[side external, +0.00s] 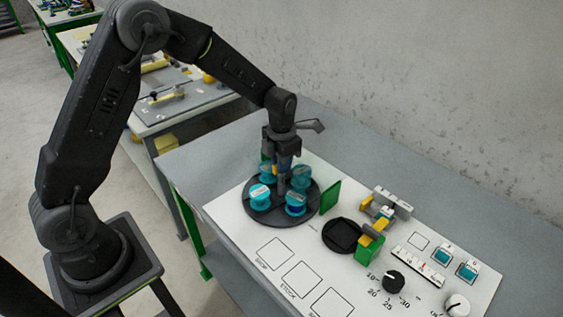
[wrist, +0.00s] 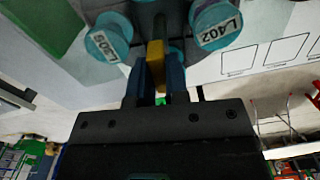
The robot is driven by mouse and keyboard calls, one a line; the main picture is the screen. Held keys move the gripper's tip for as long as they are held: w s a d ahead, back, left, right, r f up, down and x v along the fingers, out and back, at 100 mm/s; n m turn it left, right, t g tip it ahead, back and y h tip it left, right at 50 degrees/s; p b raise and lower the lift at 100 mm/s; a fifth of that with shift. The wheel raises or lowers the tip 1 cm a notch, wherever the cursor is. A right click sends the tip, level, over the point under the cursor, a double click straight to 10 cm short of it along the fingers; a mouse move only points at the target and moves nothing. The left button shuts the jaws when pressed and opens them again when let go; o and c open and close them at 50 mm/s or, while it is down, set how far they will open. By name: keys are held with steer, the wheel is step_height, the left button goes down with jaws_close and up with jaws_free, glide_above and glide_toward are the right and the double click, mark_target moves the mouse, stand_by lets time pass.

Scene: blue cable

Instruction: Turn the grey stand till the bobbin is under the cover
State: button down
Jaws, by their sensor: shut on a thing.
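The round dark grey stand (side external: 272,219) lies on the white panel and carries several teal bobbins. One bobbin (side external: 260,196) is at its left, another (side external: 295,204) at its front right, and others are partly behind my gripper. My gripper (side external: 284,176) is low over the stand, pointing down. In the wrist view its blue fingers (wrist: 158,80) are shut on a narrow yellow piece (wrist: 155,64) among the bobbins, seemingly a handle of the stand. Green upright plates (side external: 330,196) stand by the stand; I cannot clearly make out the cover.
Right of the stand are a black round holder (side external: 342,235), a green block (side external: 368,249) with yellow parts, a black dial (side external: 393,281) and teal buttons (side external: 442,256). Outlined squares (side external: 301,278) at the front are empty. A concrete wall is behind.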

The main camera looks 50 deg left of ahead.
steer(key=shift+r, duration=0.1)
stand_by(0.5)
steer(key=c, duration=1.1)
jaws_free()
step_height(320, 180, up, 14)
steer(key=shift+f, duration=0.1)
steer(key=s+d+r+m+t, duration=0.15)
steer(key=s+r+m, duration=0.25)
steer(key=s+m, duration=0.4)
steer(key=s+r+m+t, duration=0.2)
steer(key=s+r+m, duration=0.25)
steer(key=m, duration=0.45)
steer(key=s+m, duration=0.4)
steer(key=m, duration=0.1)
steer(key=s+f+m+t, duration=0.1)
steer(key=s+m, duration=0.3)
steer(key=m, duration=0.2)
steer(key=s+d+m+t, duration=0.1)
steer(key=s+m, duration=0.3)
steer(key=m, duration=0.2)
steer(key=shift+s+f, duration=0.3)
steer(key=shift+f, duration=0.05)
